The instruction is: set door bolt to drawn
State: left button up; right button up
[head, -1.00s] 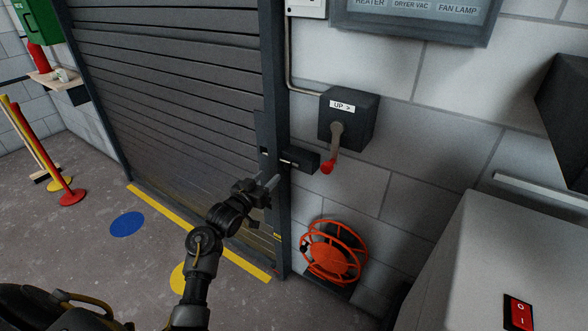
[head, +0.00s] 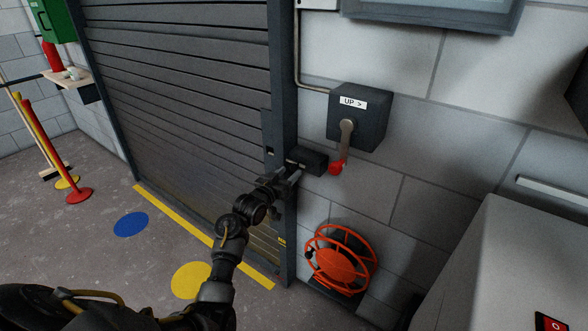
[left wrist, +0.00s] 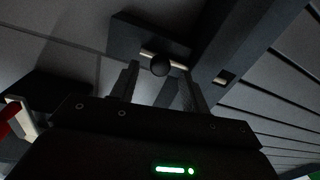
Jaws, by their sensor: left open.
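The door bolt (head: 310,158) is a dark block on the wall at the right edge of the roller shutter (head: 185,90). In the left wrist view, the bolt's housing (left wrist: 145,33) holds a pale rod (left wrist: 178,65) with a round dark knob (left wrist: 160,65). My left gripper (head: 288,180) is open just below and in front of the bolt. In the left wrist view, the knob shows between the two open fingers (left wrist: 160,84); I cannot tell whether they touch it. A square opening (left wrist: 225,77) shows beside the housing. My right gripper is out of view.
A switch box (head: 358,115) marked "UP >" with a red-tipped lever (head: 346,140) is just right of the bolt. An orange reel (head: 340,260) is below. A pale cabinet (head: 480,265) stands at right. The floor at left has yellow markings and posts.

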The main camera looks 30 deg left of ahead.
aim_at(293, 169)
pick_arm(q)
jog(key=shift+w+d, duration=0.1)
jog(key=shift+w, duration=1.95)
grip_shut()
